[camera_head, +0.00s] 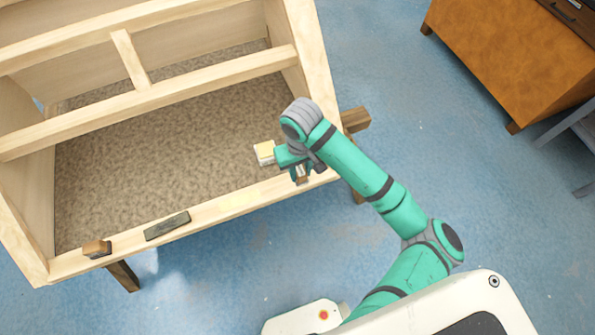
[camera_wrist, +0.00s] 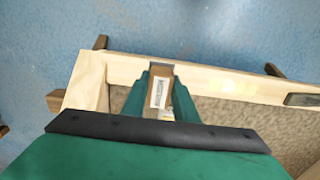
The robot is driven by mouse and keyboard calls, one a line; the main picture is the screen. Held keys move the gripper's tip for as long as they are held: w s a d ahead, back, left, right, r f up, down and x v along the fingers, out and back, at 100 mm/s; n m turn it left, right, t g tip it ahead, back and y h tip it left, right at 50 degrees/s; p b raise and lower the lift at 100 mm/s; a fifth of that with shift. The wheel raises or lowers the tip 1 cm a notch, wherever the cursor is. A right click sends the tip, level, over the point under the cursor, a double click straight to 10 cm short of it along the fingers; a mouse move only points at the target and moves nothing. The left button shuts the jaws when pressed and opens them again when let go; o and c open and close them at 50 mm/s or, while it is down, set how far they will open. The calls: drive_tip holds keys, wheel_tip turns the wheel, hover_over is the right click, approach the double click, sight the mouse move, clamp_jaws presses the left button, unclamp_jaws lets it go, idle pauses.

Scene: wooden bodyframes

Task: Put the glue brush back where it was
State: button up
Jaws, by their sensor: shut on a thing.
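My gripper (camera_head: 300,176) is over the front rail of the wooden bodyframe, near its right corner. In the wrist view my gripper (camera_wrist: 157,88) is shut on a narrow brown piece with a white printed label, which I take for the glue brush (camera_wrist: 157,93). A small brown part of the glue brush (camera_head: 301,172) shows between the fingers in the head view. Its lower end overlaps the rail in both views; I cannot tell whether it touches. The wooden bodyframe (camera_head: 215,208) has a brown speckled floor panel inside.
A dark flat block (camera_head: 167,226) and a small brown wooden block (camera_head: 96,249) lie on the front rail to the left. A small pale yellow and white piece (camera_head: 264,152) shows beside my gripper. An orange-brown cabinet (camera_head: 510,55) stands at upper right. Blue floor lies between.

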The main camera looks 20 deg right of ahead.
sight(298, 169)
drive_tip(key=w+f, duration=0.2)
drive_tip(key=f, duration=0.1)
drive_tip(key=shift+w+d+f, duration=0.1)
drive_tip(key=shift+w+f, duration=0.1)
drive_tip(key=shift+w, duration=0.15)
drive_tip(key=shift+f, duration=1.55)
drive_tip(key=shift+f, duration=0.1)
drive_tip(key=o, duration=1)
drive_tip(key=shift+o, duration=0.2)
wheel_tip(298, 169, up, 12)
drive_tip(key=shift+r, duration=0.15)
